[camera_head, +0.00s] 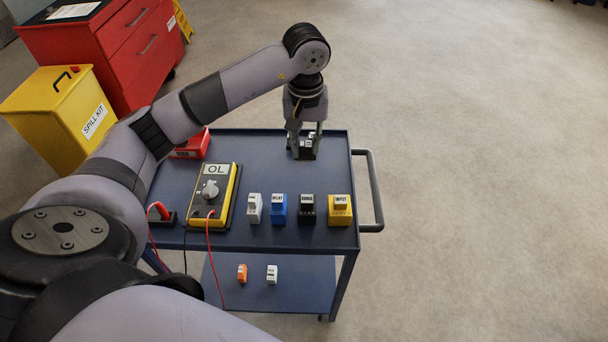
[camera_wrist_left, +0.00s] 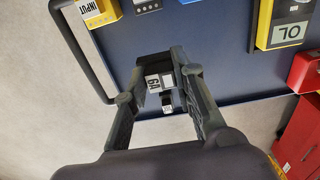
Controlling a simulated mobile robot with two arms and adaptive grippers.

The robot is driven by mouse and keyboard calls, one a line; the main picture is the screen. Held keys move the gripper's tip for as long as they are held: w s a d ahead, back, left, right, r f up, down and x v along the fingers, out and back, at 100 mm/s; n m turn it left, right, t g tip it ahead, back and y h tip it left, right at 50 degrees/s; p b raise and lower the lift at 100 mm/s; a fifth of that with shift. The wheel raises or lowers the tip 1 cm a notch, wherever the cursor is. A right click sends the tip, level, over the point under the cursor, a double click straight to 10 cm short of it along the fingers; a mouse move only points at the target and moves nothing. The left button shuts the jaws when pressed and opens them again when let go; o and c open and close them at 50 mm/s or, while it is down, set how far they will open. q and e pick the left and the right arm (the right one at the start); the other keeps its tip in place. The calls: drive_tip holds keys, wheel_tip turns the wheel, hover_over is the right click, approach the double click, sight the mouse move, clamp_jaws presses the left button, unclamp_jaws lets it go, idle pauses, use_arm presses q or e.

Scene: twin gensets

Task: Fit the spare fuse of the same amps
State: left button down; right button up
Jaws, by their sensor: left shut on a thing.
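My left gripper (camera_head: 305,132) is at the far edge of the blue cart top, pointing down. In the left wrist view the gripper (camera_wrist_left: 160,73) is shut on a small white-labelled fuse (camera_wrist_left: 154,82); its label seems to read 6A. The fuse is at a dark block (camera_head: 305,152) on the cart; I cannot tell whether it is seated in it. On the lower shelf lie an orange piece (camera_head: 242,272) and a white piece (camera_head: 272,274), labels too small to read. My right gripper is out of view.
The yellow meter (camera_head: 212,195) reads OL. White (camera_head: 254,210), blue (camera_head: 279,210), black (camera_head: 307,211) and yellow INPUT (camera_head: 340,211) blocks line the near side. A red tray (camera_head: 192,146) sits at the back left. The cart handle (camera_head: 374,190) is at right.

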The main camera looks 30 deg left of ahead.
use_arm(q)
wheel_tip(320, 180, down, 12)
drive_tip(key=shift+f+p, duration=0.2)
drive_tip(key=shift+p, duration=0.75)
drive_tip(key=shift+f, duration=0.2)
drive_tip(key=c, duration=1.4)
unclamp_jaws()
drive_tip(key=shift+o, duration=0.3)
drive_tip(key=shift+r, duration=0.1)
